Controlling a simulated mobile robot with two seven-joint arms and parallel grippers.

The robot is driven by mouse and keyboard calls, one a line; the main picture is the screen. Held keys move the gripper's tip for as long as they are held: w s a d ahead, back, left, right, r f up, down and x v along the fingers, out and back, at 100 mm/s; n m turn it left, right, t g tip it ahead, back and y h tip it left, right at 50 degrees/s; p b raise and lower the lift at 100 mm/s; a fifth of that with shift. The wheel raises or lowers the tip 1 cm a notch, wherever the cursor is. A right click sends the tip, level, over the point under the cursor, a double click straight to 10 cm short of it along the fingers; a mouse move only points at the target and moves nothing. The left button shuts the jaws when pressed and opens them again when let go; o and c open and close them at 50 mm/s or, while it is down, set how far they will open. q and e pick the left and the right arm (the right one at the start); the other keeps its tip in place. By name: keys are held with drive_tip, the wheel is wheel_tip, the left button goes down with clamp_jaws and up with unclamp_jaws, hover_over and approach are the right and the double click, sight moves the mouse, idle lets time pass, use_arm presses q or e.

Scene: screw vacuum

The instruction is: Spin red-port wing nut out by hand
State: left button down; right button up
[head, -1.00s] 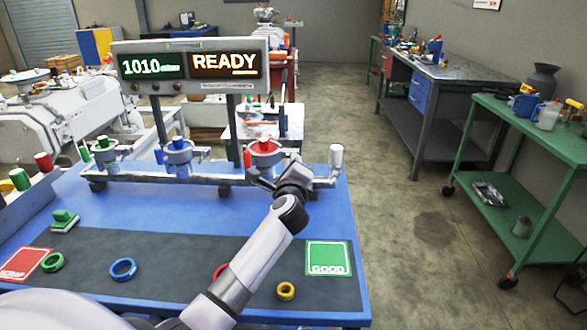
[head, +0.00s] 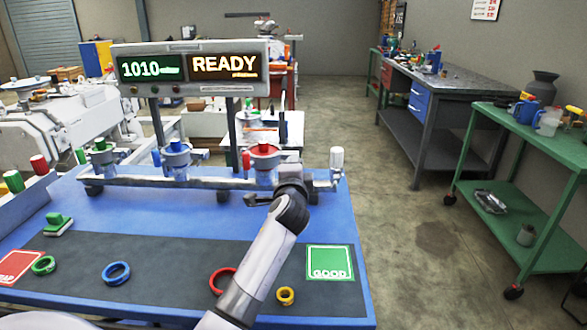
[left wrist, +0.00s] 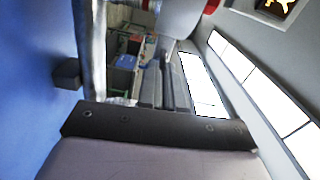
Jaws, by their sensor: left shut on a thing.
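The red port (head: 263,150), with its red cap, stands on the metal manifold bar (head: 205,183) at the back of the blue table. Its red cap also shows at the top of the left wrist view (left wrist: 190,14). My left gripper (head: 254,200) is just in front of and below the red port. Its dark fingers (left wrist: 158,80) are close together in the left wrist view. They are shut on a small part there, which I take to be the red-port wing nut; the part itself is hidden. My right gripper is not in view.
A blue port (head: 176,150) and green port (head: 101,150) stand to the left on the bar, a white-capped post (head: 337,160) at its right end. Red (head: 222,281), blue (head: 116,273), green (head: 43,265) and yellow (head: 285,296) rings lie on the dark mat. The display reads READY.

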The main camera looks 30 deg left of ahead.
use_arm(q)
drive_tip(key=shift+r, duration=0.2)
idle(0.3)
drive_tip(key=c, duration=1.3)
unclamp_jaws()
drive_tip(key=shift+f, duration=0.15)
drive_tip(key=shift+v, duration=3.5)
